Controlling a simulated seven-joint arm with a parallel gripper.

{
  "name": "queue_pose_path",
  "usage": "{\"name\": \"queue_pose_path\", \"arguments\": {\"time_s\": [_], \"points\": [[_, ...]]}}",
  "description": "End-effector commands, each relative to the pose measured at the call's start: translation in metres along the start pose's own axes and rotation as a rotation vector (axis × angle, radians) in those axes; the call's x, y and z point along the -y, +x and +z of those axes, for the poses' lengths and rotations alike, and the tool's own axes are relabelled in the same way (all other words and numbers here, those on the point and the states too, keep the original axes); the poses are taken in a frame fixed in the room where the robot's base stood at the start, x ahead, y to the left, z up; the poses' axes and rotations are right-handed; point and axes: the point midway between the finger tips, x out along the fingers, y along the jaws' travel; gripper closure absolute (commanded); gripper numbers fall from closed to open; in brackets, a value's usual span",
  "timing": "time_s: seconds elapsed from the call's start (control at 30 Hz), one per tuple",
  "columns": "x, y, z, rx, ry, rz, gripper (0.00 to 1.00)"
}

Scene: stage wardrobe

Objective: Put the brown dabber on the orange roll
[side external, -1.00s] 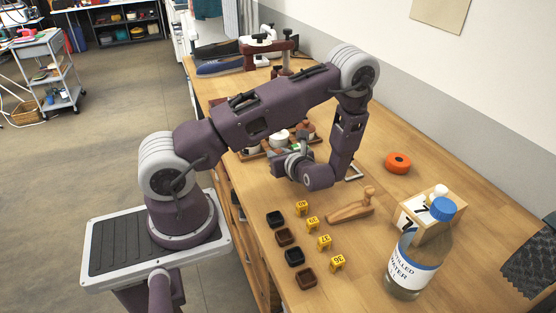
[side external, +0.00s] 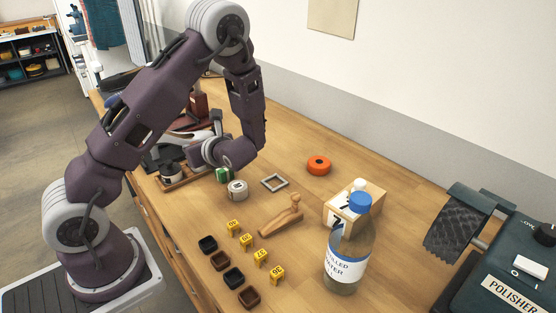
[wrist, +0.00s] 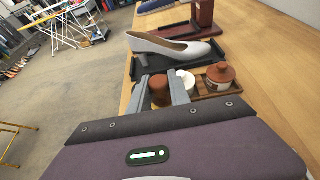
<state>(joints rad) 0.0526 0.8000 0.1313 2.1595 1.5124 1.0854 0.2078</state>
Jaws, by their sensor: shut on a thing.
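My gripper (wrist: 158,92) is shut on the brown dabber (wrist: 159,87), whose rounded brown top shows between the two grey fingers in the wrist view. In the side external view, my wrist and gripper are over the back left of the bench, near the tray. The dabber cannot be made out there. The orange roll (side external: 319,165) lies flat on the bench, well to the right of my gripper, with a dark hole in its middle. Its top is bare and nothing touches it.
A tray (wrist: 214,94) holds a brown-lidded jar (wrist: 220,76), beside a pale shoe (wrist: 175,49). Bench around the orange roll is mostly clear.

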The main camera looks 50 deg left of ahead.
Motion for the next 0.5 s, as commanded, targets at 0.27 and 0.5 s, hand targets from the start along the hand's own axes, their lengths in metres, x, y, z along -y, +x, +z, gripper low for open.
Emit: {"name": "queue_pose_path", "arguments": {"time_s": [0.27, 0.5], "points": [[0.000, -0.021, 0.051, 0.000, -0.008, -0.002, 1.00], [-0.009, -0.032, 0.063, 0.000, -0.021, 0.060, 1.00]]}}
